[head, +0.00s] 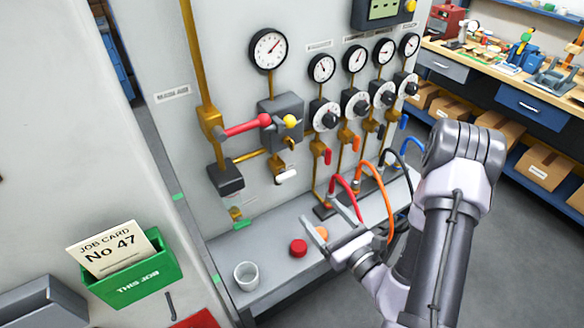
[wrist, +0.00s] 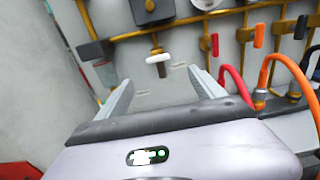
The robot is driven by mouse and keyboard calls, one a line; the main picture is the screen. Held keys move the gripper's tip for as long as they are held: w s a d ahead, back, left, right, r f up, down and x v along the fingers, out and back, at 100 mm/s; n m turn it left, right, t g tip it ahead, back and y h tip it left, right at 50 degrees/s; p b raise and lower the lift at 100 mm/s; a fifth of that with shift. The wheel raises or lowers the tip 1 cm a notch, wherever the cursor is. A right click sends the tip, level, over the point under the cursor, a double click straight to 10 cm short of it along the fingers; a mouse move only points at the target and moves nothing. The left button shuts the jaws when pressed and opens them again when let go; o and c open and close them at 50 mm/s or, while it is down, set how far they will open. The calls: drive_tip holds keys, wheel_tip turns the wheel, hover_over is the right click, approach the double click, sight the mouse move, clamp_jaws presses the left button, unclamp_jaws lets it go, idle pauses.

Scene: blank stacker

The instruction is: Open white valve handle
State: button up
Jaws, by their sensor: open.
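The white valve handle (head: 286,177) sticks out below a brass valve on the left part of the pipe panel in the head view. In the wrist view the white handle (wrist: 158,58) is ahead of my gripper, between the lines of its two fingers, with a brass stem below it. My gripper (head: 334,224) is open and empty, in front of the panel over the grey ledge, to the right of and lower than the handle. The fingers (wrist: 160,90) do not touch the handle.
A red-handled lever (head: 246,127) and a yellow knob (head: 290,121) are above the white handle. Red (head: 347,195) and orange (head: 385,203) hoses hang right of it. A clear cup (head: 247,275) and red cap (head: 298,248) stand on the ledge (head: 262,248).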

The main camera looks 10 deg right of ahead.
drive_tip(key=b, duration=0.4)
approach(288, 178)
drive_tip(key=p+x, duration=0.1)
drive_tip(key=x, duration=1)
drive_tip(key=c, duration=1.4)
